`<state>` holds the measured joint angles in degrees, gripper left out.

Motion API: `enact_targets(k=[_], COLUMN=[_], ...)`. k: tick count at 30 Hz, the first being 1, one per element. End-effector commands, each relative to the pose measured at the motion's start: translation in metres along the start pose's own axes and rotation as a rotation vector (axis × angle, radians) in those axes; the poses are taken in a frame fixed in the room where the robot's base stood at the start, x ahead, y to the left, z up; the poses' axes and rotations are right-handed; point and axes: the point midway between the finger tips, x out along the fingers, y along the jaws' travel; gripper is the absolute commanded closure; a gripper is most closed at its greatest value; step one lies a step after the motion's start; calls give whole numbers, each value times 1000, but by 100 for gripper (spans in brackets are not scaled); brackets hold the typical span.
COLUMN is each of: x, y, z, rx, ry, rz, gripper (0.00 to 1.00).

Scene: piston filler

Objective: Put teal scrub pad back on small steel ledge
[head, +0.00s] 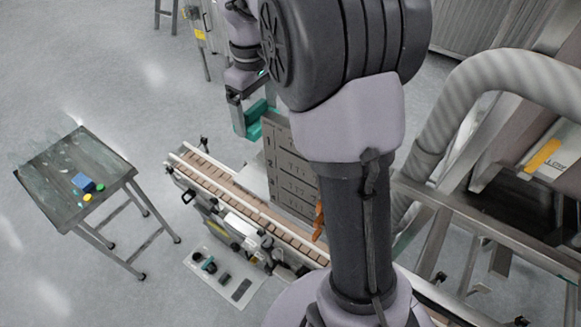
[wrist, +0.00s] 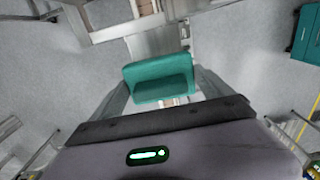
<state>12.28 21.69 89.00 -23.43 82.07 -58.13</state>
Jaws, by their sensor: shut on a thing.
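The teal scrub pad (wrist: 158,78) is between the two fingers of my gripper (wrist: 160,88) in the wrist view, and the gripper is shut on it. In the head view my gripper (head: 243,117) holds the teal pad (head: 255,120) in the air, beside the top of a grey panel and beyond the conveyor's far end. A steel surface (wrist: 155,43) lies past the pad in the wrist view. I cannot tell whether it is the small steel ledge. My arm hides part of the middle of the head view.
The grey numbered panel (head: 289,175) stands close to the gripper, behind the conveyor (head: 225,187). A thick grey hose (head: 490,85) is at right. A teal cabinet (wrist: 306,35) shows in the wrist view. Open floor lies at upper left.

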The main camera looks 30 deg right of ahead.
Motion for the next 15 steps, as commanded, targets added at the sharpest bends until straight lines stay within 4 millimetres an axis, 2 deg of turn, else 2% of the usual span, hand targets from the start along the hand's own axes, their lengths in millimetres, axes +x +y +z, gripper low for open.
enact_targets(k=[2,4,9,12,15], x=[4,19,82,112,130], y=[0,0,-1,0,0], z=[0,0,1,1,0], rx=[0,1,0,0,0], ry=[-1,-2,-5,-3,-2], rz=[-1,-3,-4,-2,-1], gripper=[48,48,48,48,48])
